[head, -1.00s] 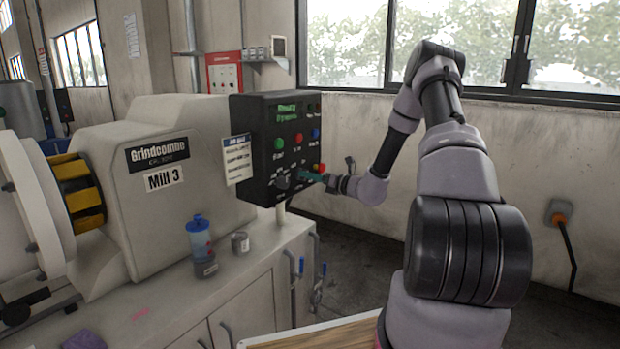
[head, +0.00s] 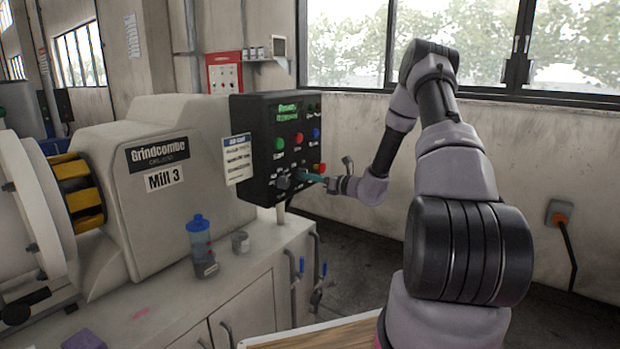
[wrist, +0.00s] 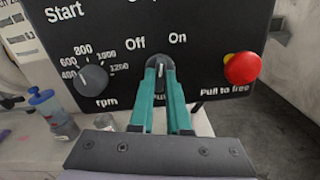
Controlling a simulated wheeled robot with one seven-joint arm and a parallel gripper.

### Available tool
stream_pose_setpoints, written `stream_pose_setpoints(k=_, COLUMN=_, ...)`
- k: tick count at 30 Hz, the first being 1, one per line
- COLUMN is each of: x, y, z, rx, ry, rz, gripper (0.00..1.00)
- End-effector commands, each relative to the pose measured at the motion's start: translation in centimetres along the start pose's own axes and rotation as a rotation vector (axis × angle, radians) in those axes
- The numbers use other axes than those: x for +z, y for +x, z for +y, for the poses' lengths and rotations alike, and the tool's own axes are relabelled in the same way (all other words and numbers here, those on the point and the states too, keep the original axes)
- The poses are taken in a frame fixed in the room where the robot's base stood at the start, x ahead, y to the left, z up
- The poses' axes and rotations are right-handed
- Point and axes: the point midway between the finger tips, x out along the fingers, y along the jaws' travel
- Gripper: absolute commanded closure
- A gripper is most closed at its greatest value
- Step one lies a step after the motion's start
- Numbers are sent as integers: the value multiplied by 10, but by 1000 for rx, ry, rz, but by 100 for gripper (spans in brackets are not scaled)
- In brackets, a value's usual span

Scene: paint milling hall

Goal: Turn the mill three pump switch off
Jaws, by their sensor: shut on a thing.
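The black control box (head: 262,130) of the machine labelled Mill 3 (head: 165,179) stands at centre in the head view. In the wrist view, a dark rotary switch (wrist: 160,63) sits below the words Off and On. The label under it is mostly hidden by the fingers. My gripper (wrist: 160,72) has its teal fingers shut on this switch, one on each side of its grip. Which word the switch points to is hard to tell. In the head view my gripper (head: 299,175) reaches the lower panel from the right.
An rpm dial (wrist: 91,79) is left of the switch and a red Pull to free button (wrist: 242,68) is right. A blue-capped bottle (head: 200,240) and a small tin (head: 240,242) stand on the bench below.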

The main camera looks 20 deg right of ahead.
Motion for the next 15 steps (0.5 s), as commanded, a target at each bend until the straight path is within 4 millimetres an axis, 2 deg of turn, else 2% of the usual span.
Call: stream_pose_setpoints(k=15, x=0, y=-1, z=0, rx=0, ry=-477, rz=2, gripper=100)
